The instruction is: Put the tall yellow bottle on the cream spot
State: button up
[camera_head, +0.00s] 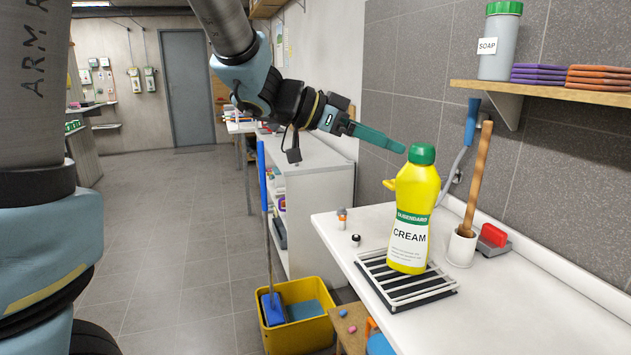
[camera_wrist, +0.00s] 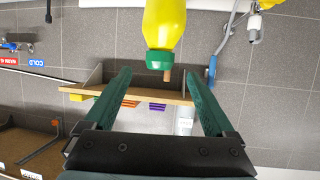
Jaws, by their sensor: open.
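The tall yellow bottle (camera_head: 416,196) has a green cap and a label reading CREAM. It stands upright on a black and white slatted rack (camera_head: 405,286) on the white counter. In the wrist view the bottle (camera_wrist: 163,24) appears upside down, beyond the fingertips. My gripper (camera_head: 398,147) is to the left of the bottle, around cap height. In the wrist view my gripper (camera_wrist: 157,74) has its two green fingers spread with nothing between them. I cannot make out a separate cream-coloured spot in either view.
A wall shelf (camera_head: 545,92) holds a soap bottle (camera_head: 498,45). The counter's front right is clear. A yellow bucket (camera_head: 300,325) stands on the floor.

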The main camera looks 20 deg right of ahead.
jog(key=w+a+f+n+t, duration=0.2)
jog(key=w+a+n+t, duration=0.4)
jog(key=w, duration=0.6)
jog(key=w+a+f+n+t+y, duration=0.3)
jog(key=w+a, duration=0.1)
jog(key=a, duration=0.3)
jog(key=w+a+f+n+t+y, duration=0.2)
jog(key=w+a+f+t+y, duration=0.1)
jog(key=a, duration=0.3)
jog(key=s+a+f+n+g+y, duration=0.2)
jog(key=s+a+f+n+y, duration=0.1)
jog(key=a, duration=0.5)
jog(key=s+a+f+n+g+y, duration=0.1)
jog(key=s+a+f+n+y, duration=0.2)
jog(key=a+f, duration=0.3)
jog(key=s+a+y, duration=0.1)
jog(key=a, duration=0.2)
jog(key=shift+f+g, duration=0.2)
jog(key=shift+g, duration=0.2)
jog(key=shift+o, duration=0.5)
jog(key=s+a+f+n+g, duration=0.2)
jog(key=s+a+f+g, duration=0.1)
jog(key=s, duration=0.5)
jog(key=shift+s+g, duration=0.15)
jog(key=shift+g, duration=0.15)
jog(key=shift+s+a+f, duration=0.1)
jog(key=shift+s+f, duration=0.05)
jog(key=shift+s, duration=0.15)
